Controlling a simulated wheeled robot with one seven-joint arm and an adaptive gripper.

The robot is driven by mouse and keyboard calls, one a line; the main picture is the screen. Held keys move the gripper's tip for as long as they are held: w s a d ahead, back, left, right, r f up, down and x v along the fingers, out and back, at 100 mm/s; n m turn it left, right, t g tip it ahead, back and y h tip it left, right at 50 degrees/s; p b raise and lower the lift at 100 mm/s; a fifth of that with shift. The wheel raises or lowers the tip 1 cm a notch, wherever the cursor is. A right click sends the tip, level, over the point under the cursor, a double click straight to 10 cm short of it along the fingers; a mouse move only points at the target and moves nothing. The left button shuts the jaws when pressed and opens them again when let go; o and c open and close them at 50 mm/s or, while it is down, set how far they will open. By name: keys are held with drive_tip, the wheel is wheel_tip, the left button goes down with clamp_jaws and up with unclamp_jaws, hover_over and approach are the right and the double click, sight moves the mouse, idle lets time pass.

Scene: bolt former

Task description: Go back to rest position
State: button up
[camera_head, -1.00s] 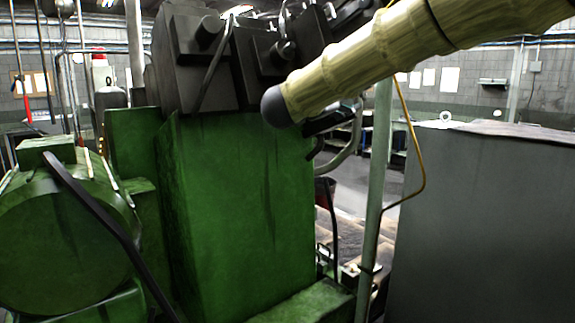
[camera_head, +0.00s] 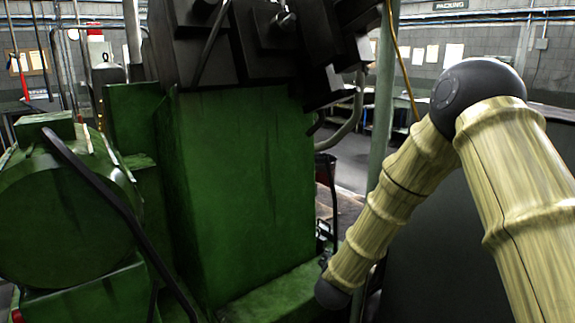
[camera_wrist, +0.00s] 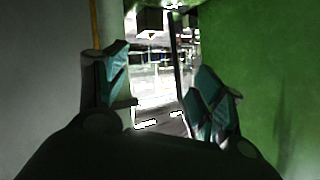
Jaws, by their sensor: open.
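My gripper (camera_wrist: 157,105) shows in the wrist view with its two teal-tipped fingers spread apart and nothing between them. A grey panel fills the left side of that view and a green machine wall (camera_wrist: 265,80) the right side, with a narrow gap between. In the head view my arm is folded at a dark elbow joint on the right, in front of the grey cabinet. The gripper itself is not seen there. The green bolt former (camera_head: 240,190) stands left of my arm, with its black block of machinery (camera_head: 265,45) on top.
A grey-green vertical pole (camera_head: 385,110) with a yellow cable (camera_head: 397,50) stands by the machine's right side. A dark grey cabinet (camera_head: 440,250) is behind my arm at right. A green drum (camera_head: 65,220) with a black bar is at left. Open floor shows beyond the pole.

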drive_tip(key=s+d+f+n+g+y, duration=0.2)
drive_tip(key=s+f+n+g, duration=0.1)
drive_tip(key=s+f, duration=1.15)
drive_tip(key=s+d+f+n+g, duration=0.1)
drive_tip(key=s+f+g, duration=0.2)
drive_tip(key=s+f, duration=0.4)
drive_tip(key=s+d+f+n+g+y, duration=0.1)
drive_tip(key=s+f, duration=0.7)
drive_tip(key=s, duration=0.8)
drive_tip(key=shift+d+f+n+g, duration=0.3)
drive_tip(key=shift+d+g, duration=0.2)
drive_tip(key=shift+g, duration=0.6)
drive_tip(key=s+g, duration=0.1)
drive_tip(key=s, duration=0.3)
drive_tip(key=s+d+f+g, duration=0.1)
drive_tip(key=s, duration=0.4)
drive_tip(key=s+d+f+n+g, duration=0.1)
drive_tip(key=s, duration=0.4)
drive_tip(key=shift+s+y, duration=0.2)
drive_tip(key=shift+y, duration=0.1)
drive_tip(key=shift+c, duration=0.4)
